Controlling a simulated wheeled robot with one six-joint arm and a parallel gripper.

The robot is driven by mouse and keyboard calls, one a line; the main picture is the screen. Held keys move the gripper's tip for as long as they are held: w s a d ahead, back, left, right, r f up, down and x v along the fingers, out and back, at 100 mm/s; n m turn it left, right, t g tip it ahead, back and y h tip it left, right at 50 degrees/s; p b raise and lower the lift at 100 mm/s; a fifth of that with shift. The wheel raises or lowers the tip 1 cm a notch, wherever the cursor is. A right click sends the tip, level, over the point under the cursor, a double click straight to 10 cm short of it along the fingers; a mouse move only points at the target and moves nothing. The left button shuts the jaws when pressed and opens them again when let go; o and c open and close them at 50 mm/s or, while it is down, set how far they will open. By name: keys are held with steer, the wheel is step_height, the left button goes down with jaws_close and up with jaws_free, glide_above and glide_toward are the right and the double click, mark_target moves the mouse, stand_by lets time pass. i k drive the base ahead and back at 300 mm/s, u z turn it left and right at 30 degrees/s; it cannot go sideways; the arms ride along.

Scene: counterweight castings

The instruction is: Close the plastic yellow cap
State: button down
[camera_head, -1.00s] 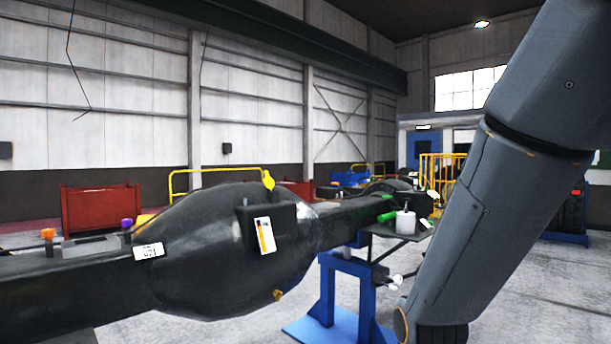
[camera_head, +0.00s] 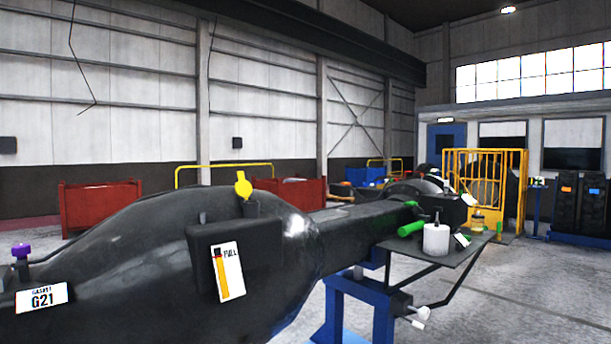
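The yellow plastic cap (camera_head: 243,185) stands up above a short dark filler neck (camera_head: 250,208) on top of the large black casting (camera_head: 120,240). It looks tipped up and open, standing at the left side of the neck, though the hinge is too small to make out. A white label with a yellow bar and the word FULL (camera_head: 227,272) is on the dark box-shaped part of the casting below the cap. My gripper and arm are not in view.
A purple cap (camera_head: 21,251) and a G21 tag (camera_head: 41,297) are at left. At right, a small shelf (camera_head: 455,250) holds a white container (camera_head: 436,239) and a green item (camera_head: 411,229). A blue stand (camera_head: 350,310) is beneath.

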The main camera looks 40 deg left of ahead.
mark_target(243, 188)
steer(key=z, duration=0.05)
steer(key=i, duration=1.15)
steer(key=u, duration=0.9)
steer(key=i, duration=0.8)
steer(key=u, duration=0.9)
